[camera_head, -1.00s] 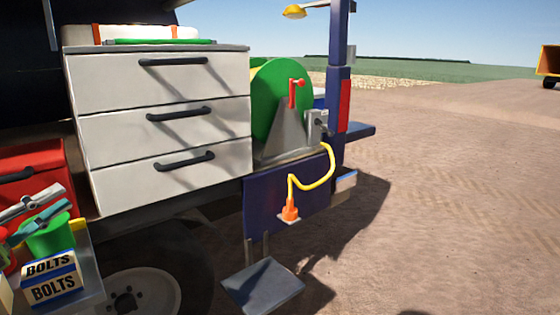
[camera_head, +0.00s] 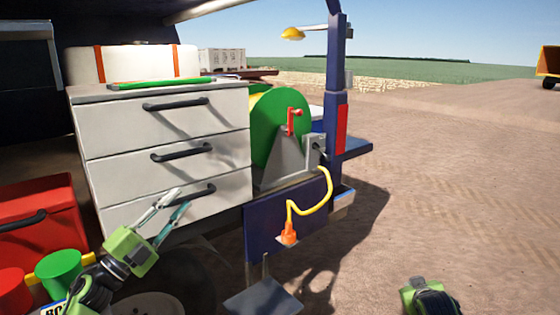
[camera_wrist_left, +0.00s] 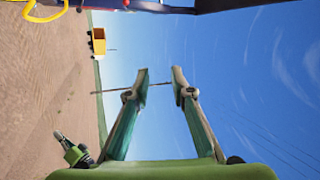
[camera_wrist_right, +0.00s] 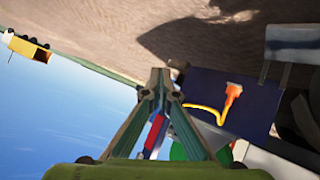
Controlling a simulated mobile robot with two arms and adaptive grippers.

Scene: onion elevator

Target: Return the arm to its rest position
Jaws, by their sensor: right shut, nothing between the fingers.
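My left gripper (camera_head: 178,202) is in front of the lowest drawer of the white drawer cabinet (camera_head: 220,140) in the head view. Its two fingers are apart and the left wrist view (camera_wrist_left: 161,73) shows nothing held between them. My right gripper (camera_head: 428,292) shows only in part at the bottom right of the head view, over the dirt ground. In the right wrist view (camera_wrist_right: 160,78) its fingertips meet with nothing between them.
A green reel (camera_head: 275,125) and an orange plug (camera_head: 289,232) on a yellow cord are right of the cabinet. A red box (camera_head: 40,220) and green cup (camera_head: 58,272) stand at lower left. The ground at right is open.

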